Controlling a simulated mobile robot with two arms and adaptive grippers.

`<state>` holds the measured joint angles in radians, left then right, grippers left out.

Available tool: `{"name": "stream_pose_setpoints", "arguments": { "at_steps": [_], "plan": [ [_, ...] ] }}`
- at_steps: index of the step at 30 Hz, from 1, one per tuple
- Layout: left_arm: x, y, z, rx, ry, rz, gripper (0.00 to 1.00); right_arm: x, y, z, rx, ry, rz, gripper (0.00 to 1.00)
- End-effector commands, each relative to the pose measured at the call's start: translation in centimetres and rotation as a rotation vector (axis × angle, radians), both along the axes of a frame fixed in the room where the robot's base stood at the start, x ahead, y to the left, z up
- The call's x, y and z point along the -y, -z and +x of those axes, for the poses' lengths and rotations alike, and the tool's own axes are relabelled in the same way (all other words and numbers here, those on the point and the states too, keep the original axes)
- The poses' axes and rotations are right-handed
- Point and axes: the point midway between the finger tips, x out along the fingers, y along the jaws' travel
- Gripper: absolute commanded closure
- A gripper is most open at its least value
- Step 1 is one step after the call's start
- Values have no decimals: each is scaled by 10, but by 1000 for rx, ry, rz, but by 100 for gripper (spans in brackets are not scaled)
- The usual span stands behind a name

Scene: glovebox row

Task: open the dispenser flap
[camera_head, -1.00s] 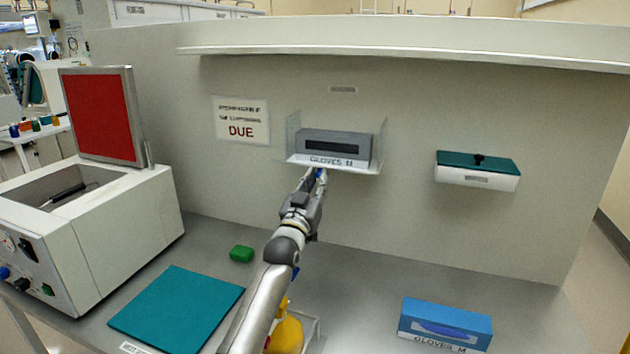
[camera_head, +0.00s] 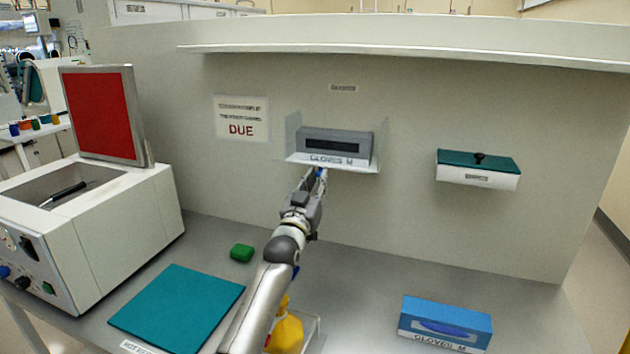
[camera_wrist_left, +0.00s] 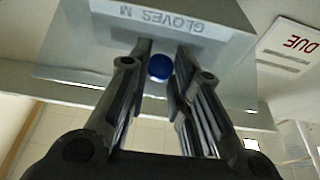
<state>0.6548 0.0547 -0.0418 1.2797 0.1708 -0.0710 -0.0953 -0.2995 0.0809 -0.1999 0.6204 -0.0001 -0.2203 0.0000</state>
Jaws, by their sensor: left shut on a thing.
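The dispenser (camera_head: 376,146) is a clear-walled holder on the upright panel, with a grey glove box (camera_head: 316,136) inside. Its pale front lip or flap (camera_head: 348,164) bears the label "GLOVES M" and stands at the lower front. A small round blue knob (camera_wrist_left: 160,67) shows under the dispenser in the wrist view. My left gripper (camera_head: 319,174) reaches up to the dispenser's lower front edge and is shut on the blue knob, with a finger on each side. The fingertips are small in the head view. My right gripper is not in view.
A blue glove box (camera_head: 445,322) lies on the counter at right. A teal-lidded wall box (camera_head: 478,180) hangs to the right. A white machine (camera_head: 110,230) stands at left.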

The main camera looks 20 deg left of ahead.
Motion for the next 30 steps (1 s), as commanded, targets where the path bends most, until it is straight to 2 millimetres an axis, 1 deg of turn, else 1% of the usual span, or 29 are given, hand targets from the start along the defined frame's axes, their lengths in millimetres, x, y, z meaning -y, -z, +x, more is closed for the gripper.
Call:
{"name": "stream_pose_setpoints", "arguments": {
  "at_steps": [1, 11, 12, 17, 20, 25, 30],
  "plan": [
    [2, 23, 3, -51, 4, 2, 100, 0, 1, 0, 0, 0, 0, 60],
    [3, 23, 3, -51, 4, 1, 100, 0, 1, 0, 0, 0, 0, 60],
    [3, 23, 3, -51, 4, 1, 79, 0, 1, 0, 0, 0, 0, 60],
    [3, 23, 3, -51, 4, 1, 58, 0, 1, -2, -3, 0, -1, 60],
    [2, 19, 3, -44, 3, 0, 57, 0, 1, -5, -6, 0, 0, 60],
    [1, 16, 3, -38, 2, 1, 57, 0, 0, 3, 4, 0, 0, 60],
    [1, 17, -2, -36, 2, 1, 57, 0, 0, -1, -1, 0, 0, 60]
  ]
}}
